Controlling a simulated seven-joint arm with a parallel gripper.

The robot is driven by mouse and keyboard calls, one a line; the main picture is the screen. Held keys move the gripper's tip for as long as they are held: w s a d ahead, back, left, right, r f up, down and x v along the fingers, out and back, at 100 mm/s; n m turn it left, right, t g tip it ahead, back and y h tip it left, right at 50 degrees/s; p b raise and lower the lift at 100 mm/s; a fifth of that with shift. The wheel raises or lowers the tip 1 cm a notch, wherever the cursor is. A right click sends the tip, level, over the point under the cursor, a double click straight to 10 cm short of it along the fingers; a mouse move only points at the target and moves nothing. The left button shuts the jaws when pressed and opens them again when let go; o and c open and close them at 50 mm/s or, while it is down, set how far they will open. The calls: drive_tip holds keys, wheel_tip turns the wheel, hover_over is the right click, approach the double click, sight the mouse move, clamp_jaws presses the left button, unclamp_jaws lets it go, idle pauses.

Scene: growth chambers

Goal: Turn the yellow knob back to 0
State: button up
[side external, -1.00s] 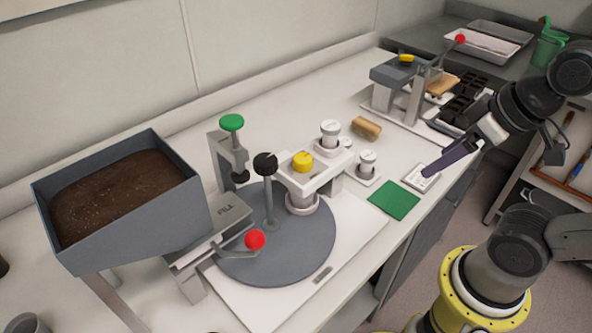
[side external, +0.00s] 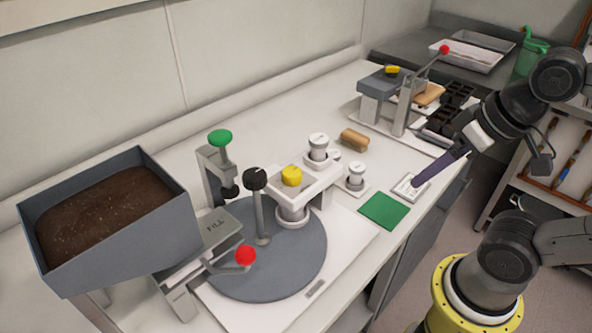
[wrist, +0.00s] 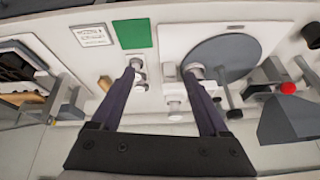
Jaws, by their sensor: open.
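The yellow knob (side external: 291,176) sits on top of a white bracket (side external: 320,186) beside the grey turntable in the side view. Its marking is too small to read, so I cannot tell its setting. In the wrist view I cannot make out the yellow knob. My gripper (side external: 416,184) has dark purple fingers and is to the right of the knob, clearly apart from it, above or near the small white label plate. In the wrist view my gripper (wrist: 160,74) is open, its two fingers spread with nothing held between them.
White-topped knobs (side external: 318,146) and (side external: 356,175) stand beside the bracket. A black-knobbed lever (side external: 256,180), green-knobbed press (side external: 220,138) and red-knobbed lever (side external: 245,254) stand near the turntable (side external: 290,270). A soil hopper (side external: 170,235) is at left. A green mat (side external: 384,210) lies flat.

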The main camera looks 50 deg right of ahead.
drive_tip(key=w+a+r+m+g, duration=0.2)
drive_tip(key=w+a+r+m, duration=0.1)
drive_tip(key=w+r+m, duration=0.7)
drive_tip(key=g, duration=0.3)
hover_over(292, 172)
wheel_tip(292, 172, down, 3)
drive_tip(key=shift+n, duration=0.3)
wheel_tip(292, 172, down, 13)
drive_tip(key=shift+f, duration=0.1)
clamp_jaws()
